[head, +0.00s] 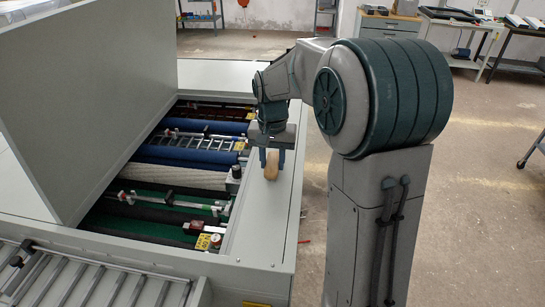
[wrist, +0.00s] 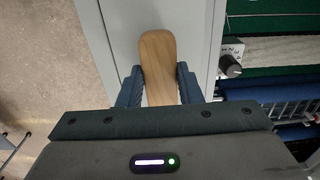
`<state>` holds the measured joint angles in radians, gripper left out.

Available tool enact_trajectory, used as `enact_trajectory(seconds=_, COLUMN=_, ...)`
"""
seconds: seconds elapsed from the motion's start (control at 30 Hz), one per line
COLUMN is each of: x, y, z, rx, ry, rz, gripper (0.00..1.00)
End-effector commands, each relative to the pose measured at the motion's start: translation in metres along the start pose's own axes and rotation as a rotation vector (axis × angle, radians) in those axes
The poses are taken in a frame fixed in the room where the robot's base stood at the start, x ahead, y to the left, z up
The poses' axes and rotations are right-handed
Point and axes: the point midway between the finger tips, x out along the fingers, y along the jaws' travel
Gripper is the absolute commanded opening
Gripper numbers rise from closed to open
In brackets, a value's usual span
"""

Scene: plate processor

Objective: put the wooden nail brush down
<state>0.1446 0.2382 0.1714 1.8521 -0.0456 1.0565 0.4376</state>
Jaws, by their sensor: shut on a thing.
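The wooden nail brush (wrist: 158,62) is a light brown, rounded block between the two blue fingers of my gripper (wrist: 158,86) in the wrist view. In the head view the brush (head: 271,165) shows below my gripper (head: 272,158), over the light grey right-hand ledge of the plate processor (head: 258,222). My gripper is shut on the brush, with one finger on each side. I cannot tell whether the brush touches the ledge. Its bristles are hidden.
The open processor bay with blue and pale rollers (head: 195,157) lies left of the ledge. A black knob (wrist: 230,66) stands near the bay's edge. The raised grey lid (head: 90,100) is at the left. The ledge in front of the brush is clear.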

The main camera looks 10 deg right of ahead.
Motion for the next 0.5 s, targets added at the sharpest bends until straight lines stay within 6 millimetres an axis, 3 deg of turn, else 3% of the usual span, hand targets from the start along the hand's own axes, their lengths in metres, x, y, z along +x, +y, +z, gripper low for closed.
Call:
enact_trajectory(seconds=0.37, x=0.0055, y=0.0002, z=-0.0001, rx=0.000, ry=0.001, rz=0.000, gripper=0.11)
enact_trajectory(seconds=0.4, x=0.0039, y=0.0003, z=-0.0001, rx=0.000, ry=0.001, rz=0.000, gripper=0.43)
enact_trajectory(seconds=0.43, x=0.0037, y=0.0003, z=-0.0001, rx=0.000, ry=0.001, rz=0.000, gripper=0.51)
enact_trajectory(seconds=0.5, x=0.0037, y=0.0003, z=-0.0001, rx=0.000, ry=0.000, rz=0.000, gripper=0.54)
